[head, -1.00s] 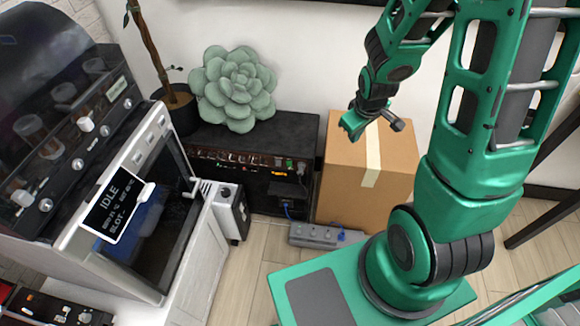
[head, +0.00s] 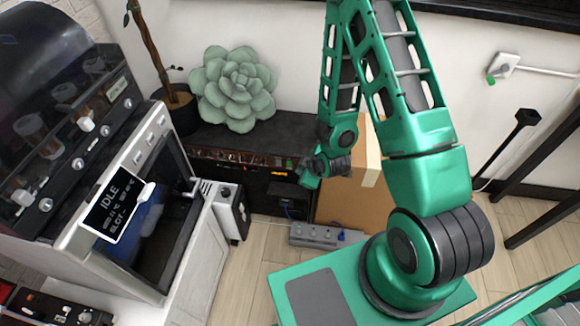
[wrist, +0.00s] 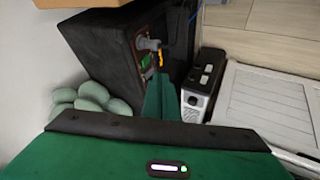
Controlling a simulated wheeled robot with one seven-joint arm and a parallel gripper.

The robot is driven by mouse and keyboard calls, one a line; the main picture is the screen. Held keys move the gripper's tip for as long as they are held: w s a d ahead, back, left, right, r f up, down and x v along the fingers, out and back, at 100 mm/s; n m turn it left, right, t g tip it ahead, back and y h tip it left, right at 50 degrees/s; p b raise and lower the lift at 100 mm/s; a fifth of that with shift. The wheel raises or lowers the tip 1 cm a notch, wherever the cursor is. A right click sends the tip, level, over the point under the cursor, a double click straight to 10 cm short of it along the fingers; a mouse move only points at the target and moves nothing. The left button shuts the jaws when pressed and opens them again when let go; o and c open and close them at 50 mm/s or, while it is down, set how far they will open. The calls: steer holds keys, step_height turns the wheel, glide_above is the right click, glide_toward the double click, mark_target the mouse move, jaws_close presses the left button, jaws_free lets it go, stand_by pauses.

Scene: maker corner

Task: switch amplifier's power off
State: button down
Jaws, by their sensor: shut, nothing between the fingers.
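The amplifier (head: 262,146) is a black box with a brown control strip along its upper front, against the wall. Small knobs and lights line the strip. An orange light (head: 280,173) glows at its right end. My gripper (head: 306,181) is shut and empty, just in front of that right end. In the wrist view the amplifier (wrist: 107,50) lies ahead, with a grey knob or switch (wrist: 148,43), a green part (wrist: 145,62) and an orange light (wrist: 161,59) close to my gripper (wrist: 160,82). I cannot tell whether the fingertips touch the panel; they hide part of it.
A green succulent (head: 238,88) sits on top of the amplifier. A cardboard box (head: 338,205) stands right of it. A grey power strip (head: 314,236) lies on the floor in front. A black-and-white unit (head: 231,212) and a white machine (head: 150,225) stand at left.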

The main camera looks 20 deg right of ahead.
steer(key=shift+s+a+f, duration=0.15)
steer(key=shift+a+f, duration=0.4)
steer(key=shift+a, duration=0.1)
steer(key=shift+f, duration=0.1)
glide_toward(289, 164)
steer(key=x, duration=0.6)
steer(key=shift+s+a+f, duration=0.3)
steer(key=shift+s+a, duration=0.05)
